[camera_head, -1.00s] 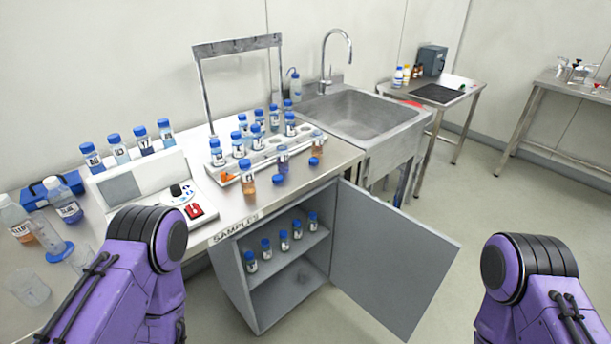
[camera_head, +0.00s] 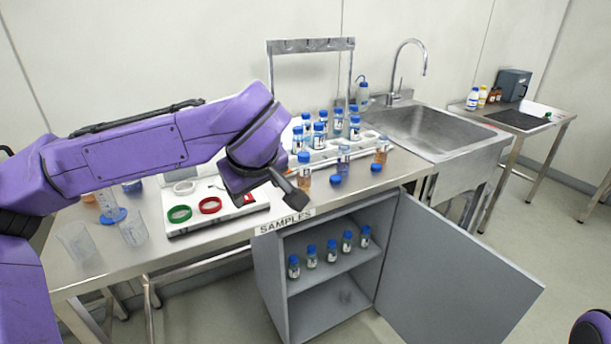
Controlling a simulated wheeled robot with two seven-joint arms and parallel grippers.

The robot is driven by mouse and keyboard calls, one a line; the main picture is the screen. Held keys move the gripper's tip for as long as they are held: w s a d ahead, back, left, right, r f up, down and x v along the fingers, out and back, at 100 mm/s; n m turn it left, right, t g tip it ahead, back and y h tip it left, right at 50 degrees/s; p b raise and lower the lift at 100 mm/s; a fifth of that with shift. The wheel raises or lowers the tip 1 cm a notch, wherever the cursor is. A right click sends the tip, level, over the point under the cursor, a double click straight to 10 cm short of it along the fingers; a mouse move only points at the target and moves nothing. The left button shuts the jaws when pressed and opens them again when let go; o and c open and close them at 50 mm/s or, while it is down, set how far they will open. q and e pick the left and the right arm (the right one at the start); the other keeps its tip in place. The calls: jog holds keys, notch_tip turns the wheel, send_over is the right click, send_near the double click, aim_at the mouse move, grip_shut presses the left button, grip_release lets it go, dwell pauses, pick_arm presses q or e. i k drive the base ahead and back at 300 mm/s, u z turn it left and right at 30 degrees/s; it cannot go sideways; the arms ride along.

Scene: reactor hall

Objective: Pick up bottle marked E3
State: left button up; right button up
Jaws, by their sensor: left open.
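Several small blue-capped bottles stand in a white rack (camera_head: 352,148) on the counter; labels are too small to read, so I cannot tell which is E3. In front stand an amber bottle (camera_head: 304,174), a purplish bottle (camera_head: 343,160) and an orange bottle (camera_head: 381,152). More blue-capped bottles (camera_head: 331,252) stand on a shelf inside the open cabinet. My left gripper (camera_head: 293,195) is open and empty above the counter's front edge, left of and nearer than the amber bottle. My left arm hides part of the counter behind it. My right gripper is out of view.
The open cabinet door (camera_head: 450,275) juts out to the right. A device with green and red rings (camera_head: 210,205) and clear beakers (camera_head: 76,242) stand left. Two loose blue caps (camera_head: 335,180) lie before the rack. A metal frame (camera_head: 310,46) and the sink (camera_head: 425,130) are behind.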

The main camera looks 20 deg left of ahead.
aim_at(304, 169)
jog(key=i, duration=0.95)
